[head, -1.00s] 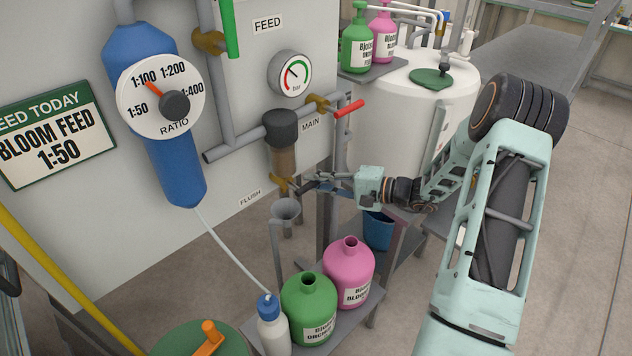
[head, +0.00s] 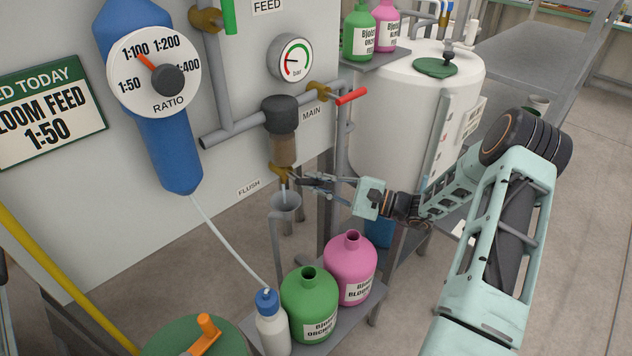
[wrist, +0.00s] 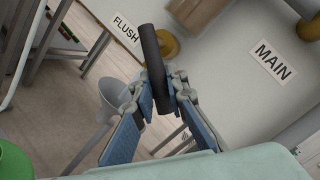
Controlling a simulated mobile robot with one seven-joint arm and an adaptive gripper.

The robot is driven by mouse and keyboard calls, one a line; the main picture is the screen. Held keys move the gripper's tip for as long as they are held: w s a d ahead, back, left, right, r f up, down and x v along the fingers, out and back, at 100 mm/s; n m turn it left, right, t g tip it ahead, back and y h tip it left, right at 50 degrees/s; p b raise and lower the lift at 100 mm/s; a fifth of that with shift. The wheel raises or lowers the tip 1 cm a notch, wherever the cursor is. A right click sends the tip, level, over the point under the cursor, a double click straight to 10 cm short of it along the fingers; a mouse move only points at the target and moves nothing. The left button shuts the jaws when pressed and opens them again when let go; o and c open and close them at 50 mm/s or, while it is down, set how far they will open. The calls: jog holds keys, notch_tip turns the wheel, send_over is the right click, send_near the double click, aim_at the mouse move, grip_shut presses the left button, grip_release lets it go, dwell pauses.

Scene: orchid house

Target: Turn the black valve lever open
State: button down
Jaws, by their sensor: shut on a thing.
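The black valve lever (wrist: 152,55) stands between my gripper's fingers in the wrist view. My gripper (wrist: 160,90) is shut on it, with blue pads on either side of its lower part. The lever's upper part sticks out past the fingertips, by the brass valve body (wrist: 169,45) and the FLUSH label (wrist: 126,28). In the head view my gripper (head: 302,181) is at the brass flush valve (head: 280,174) below the brown filter bowl (head: 284,150). The lever is mostly hidden there by my fingers. A thin pale stream shows between the valve and the grey funnel (head: 286,204).
Green (head: 309,302) and pink (head: 350,266) bottles stand on a low shelf below my gripper. A red-handled valve (head: 350,96) and the pressure gauge (head: 291,58) are above. The white tank (head: 400,110) stands behind my arm.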

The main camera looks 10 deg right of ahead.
jog(key=s+a+f+m+t, duration=0.1)
jog(key=m+t, duration=0.1)
jog(key=m, duration=0.2)
jog(key=a+m+t, duration=0.1)
jog(key=m+t, duration=0.1)
jog(key=m, duration=0.3)
jog(key=s+a+f+m+t+p, duration=0.1)
jog(key=m+t, duration=0.1)
jog(key=m, duration=0.3)
jog(key=shift+s+a+f, duration=0.3)
jog(key=shift+a+f, duration=0.05)
jog(key=c, duration=1.9)
grip_release()
jog(key=v, duration=1.2)
